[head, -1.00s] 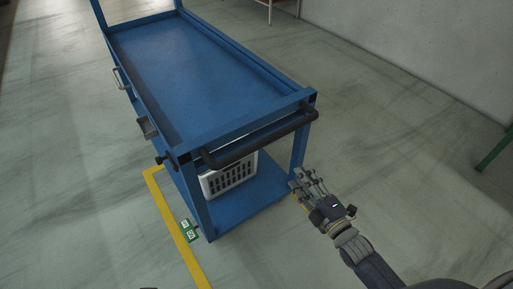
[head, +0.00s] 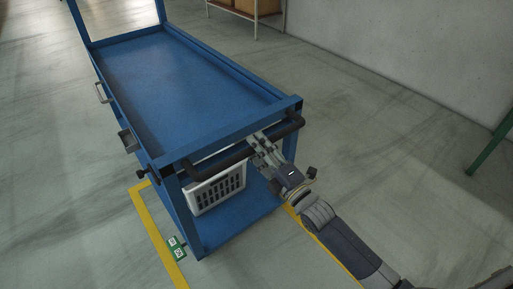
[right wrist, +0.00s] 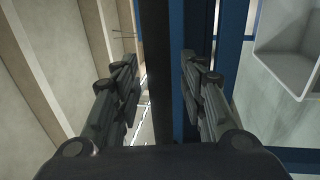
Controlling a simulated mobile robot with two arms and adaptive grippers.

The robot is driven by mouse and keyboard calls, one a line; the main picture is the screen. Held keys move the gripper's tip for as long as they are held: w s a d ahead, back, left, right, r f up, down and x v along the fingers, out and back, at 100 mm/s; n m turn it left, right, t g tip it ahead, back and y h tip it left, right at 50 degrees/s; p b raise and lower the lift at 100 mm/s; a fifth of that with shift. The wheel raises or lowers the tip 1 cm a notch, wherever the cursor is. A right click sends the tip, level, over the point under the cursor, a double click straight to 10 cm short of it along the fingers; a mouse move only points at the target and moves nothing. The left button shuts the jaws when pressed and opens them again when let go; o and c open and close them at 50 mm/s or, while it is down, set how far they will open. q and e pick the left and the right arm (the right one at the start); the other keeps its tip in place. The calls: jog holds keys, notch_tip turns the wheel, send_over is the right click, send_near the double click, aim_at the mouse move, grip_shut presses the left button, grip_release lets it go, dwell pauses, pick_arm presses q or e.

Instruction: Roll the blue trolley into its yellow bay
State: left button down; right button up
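The blue trolley (head: 190,85) stands upright on the floor, its black push handle (head: 222,160) on the near side. Yellow floor lines of the bay (head: 158,240) show left of the trolley's near end and to its right, partly behind my right arm. My right gripper (head: 262,147) is at the right part of the handle. In the right wrist view, its two fingers (right wrist: 160,75) are apart, with the dark handle bar (right wrist: 160,110) running between them and gaps visible beside it. Contact is not clear. My left gripper is not in view.
A white crate (head: 215,190) sits on the trolley's lower shelf. A green and white floor marker (head: 177,247) lies by the left yellow line. A shelf with boxes (head: 258,8) stands at the back, and a green post (head: 490,145) at the right. Floor right of the trolley is clear.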

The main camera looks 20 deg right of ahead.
jog(key=shift+w+a+r, duration=0.1)
jog(key=shift+w+a, duration=0.05)
jog(key=shift+w, duration=0.3)
jog(key=shift+c, duration=0.4)
grip_shut()
jog(key=shift+s, duration=0.1)
